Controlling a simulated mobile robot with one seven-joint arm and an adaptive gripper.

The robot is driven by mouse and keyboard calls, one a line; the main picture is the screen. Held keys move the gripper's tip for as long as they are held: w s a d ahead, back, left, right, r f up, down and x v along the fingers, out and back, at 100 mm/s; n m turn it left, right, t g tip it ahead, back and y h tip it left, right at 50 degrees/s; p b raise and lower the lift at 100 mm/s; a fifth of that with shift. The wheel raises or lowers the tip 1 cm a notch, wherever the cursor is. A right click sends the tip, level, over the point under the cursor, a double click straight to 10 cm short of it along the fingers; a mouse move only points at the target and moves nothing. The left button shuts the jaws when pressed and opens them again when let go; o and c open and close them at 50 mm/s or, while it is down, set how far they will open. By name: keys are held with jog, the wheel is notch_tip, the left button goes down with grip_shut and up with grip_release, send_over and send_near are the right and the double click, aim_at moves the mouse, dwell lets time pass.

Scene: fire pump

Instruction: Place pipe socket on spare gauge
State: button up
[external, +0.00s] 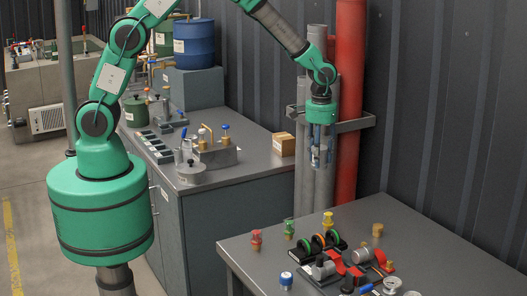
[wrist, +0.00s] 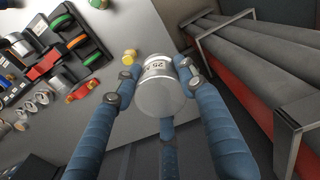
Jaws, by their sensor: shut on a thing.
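My gripper (wrist: 158,84) is shut on a silver, short cylindrical pipe socket (wrist: 160,98) with a label reading about "25 A". In the external view my gripper (external: 321,150) hangs high in front of the wall pipes, beyond the back of the near table; the socket is hard to make out there. I cannot tell for sure which piece is the spare gauge. A small round, pale piece (external: 392,285) lies near the front of the table, and several small round metal pieces (wrist: 30,108) show in the wrist view.
The near grey table (external: 465,250) carries a black tray with coloured rings (external: 318,242), red, green and yellow fittings, and a brass fitting (external: 377,230). Vertical pipes (external: 350,80) in a wall bracket stand close to my gripper. The table's right side is clear. A workbench (external: 225,165) stands left.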

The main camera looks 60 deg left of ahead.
jog(key=w+a+n, duration=0.2)
jog(key=a, duration=0.9)
jog(key=w+a+n, duration=0.2)
jog(key=w+a, duration=0.1)
jog(key=a, duration=0.8)
jog(key=s+a+n, duration=0.3)
jog(key=s+a, duration=0.1)
jog(key=a, duration=0.9)
jog(key=s+a+n+b, duration=0.1)
jog(key=s+a+n, duration=0.2)
jog(key=a, duration=1.1)
jog(key=s+a+n+b, duration=0.1)
jog(key=s+a+n, duration=0.2)
jog(key=a, duration=1.1)
jog(key=shift+s+f, duration=0.25)
jog(key=shift+s, duration=0.7)
jog(key=s+a+n, duration=0.1)
jog(key=s+a, duration=0.3)
jog(key=a, duration=0.1)
jog(key=s+a+n, duration=0.1)
jog(key=s+a, duration=0.4)
jog(key=s+a+n+b, duration=0.1)
jog(key=s+a+n, duration=0.1)
jog(key=s+a, duration=0.2)
jog(key=shift+s+a, duration=0.2)
jog(key=shift+a, duration=0.45)
jog(key=shift+c, duration=0.2)
notch_tip(320, 180, down, 11)
jog(key=shift+s, duration=0.15)
jog(key=shift+a, duration=0.1)
